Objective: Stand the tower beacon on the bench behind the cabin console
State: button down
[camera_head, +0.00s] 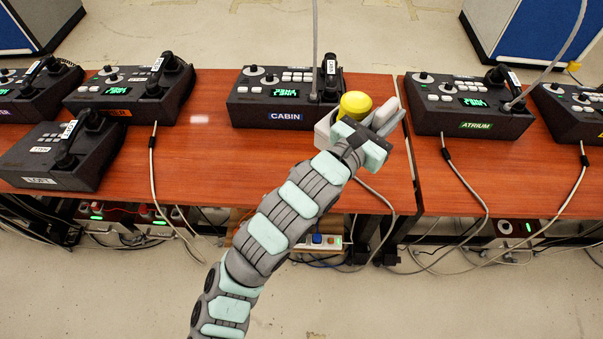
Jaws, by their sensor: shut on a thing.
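A beacon with a yellow dome (355,104) is between the fingers of my gripper (358,120), which is shut on it. No name can be read on it, and its lower part is hidden by the gripper. In the picture it is at the front right corner of the cabin console (256,113); its height over the bench is hard to tell. The cabin console is black, with a blue CABIN label, white buttons, a green display and a handset at its right. The red-brown bench (214,155) shows only a narrow strip behind this console.
The atrium console (455,122) stands to the right, past a gap between bench tops. Several other consoles stand at the left, one with an orange label (116,112). A grey upright cord or rod (315,45) rises by the cabin handset. Bare bench lies left of the cabin console.

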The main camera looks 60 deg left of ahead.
jog(key=s+a+r+n+g+y+b, duration=0.1)
jog(key=s+a+n+g+y+b, duration=0.3)
jog(key=s+a, duration=0.85)
notch_tip(320, 180, down, 19)
jog(key=w+a+t+b, duration=0.1)
jog(key=b, duration=0.3)
jog(key=shift+w+f+y, duration=0.15)
jog(key=shift+y, duration=0.15)
jog(key=shift+a, duration=0.1)
jog(key=c, duration=1.3)
grip_release()
jog(key=shift+f, duration=0.15)
jog(key=shift+c, duration=0.2)
